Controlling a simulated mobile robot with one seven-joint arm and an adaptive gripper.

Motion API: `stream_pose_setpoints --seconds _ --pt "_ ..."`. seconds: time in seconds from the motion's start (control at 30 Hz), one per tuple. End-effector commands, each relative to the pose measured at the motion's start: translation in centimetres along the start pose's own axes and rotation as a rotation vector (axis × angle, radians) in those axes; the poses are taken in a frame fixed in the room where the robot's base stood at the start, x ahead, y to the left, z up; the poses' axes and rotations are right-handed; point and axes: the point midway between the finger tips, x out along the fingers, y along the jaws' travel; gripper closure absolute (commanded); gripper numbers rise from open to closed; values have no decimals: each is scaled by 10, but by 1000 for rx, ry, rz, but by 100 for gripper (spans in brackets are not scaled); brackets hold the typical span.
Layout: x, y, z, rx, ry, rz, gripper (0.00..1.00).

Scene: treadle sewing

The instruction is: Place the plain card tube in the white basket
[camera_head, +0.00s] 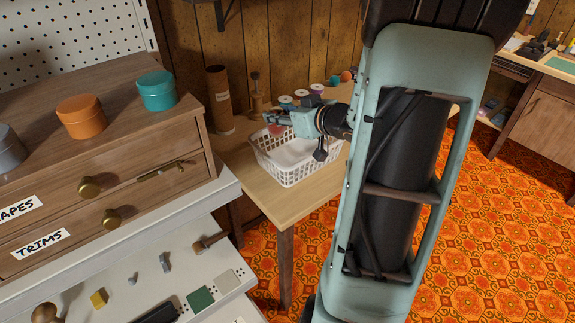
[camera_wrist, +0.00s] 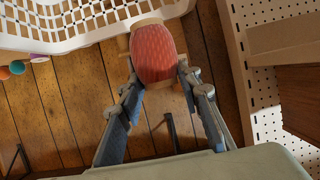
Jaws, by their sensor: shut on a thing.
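My gripper (camera_head: 272,119) is shut on a red, ribbed, bulging spool (camera_wrist: 154,52) with tan ends, which shows between the two fingers in the wrist view. In the head view the red spool (camera_head: 275,130) hangs below the fingertips, near the back left rim of the white basket (camera_head: 288,172). Whether it is inside the rim, I cannot tell. The basket stands on a small wooden table; its lattice wall also shows in the wrist view (camera_wrist: 70,38). A tall brown card tube (camera_head: 217,84) with a pale printed label stands upright behind and left of the basket, apart from my gripper.
Several spools (camera_head: 286,99) and coloured balls (camera_head: 346,76) stand behind the basket. A small wooden stand (camera_head: 256,95) is beside the card tube. A drawer chest (camera_head: 120,190) with round tins is at left. The table's front part (camera_head: 280,208) is clear.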

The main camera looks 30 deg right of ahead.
Motion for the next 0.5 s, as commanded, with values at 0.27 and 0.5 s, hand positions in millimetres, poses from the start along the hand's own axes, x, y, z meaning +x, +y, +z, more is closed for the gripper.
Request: stream_pose_setpoints --seconds 0.27,0.5 --pt "13 0 32 4 -2 0 81" --pt "27 0 65 2 -1 0 81"
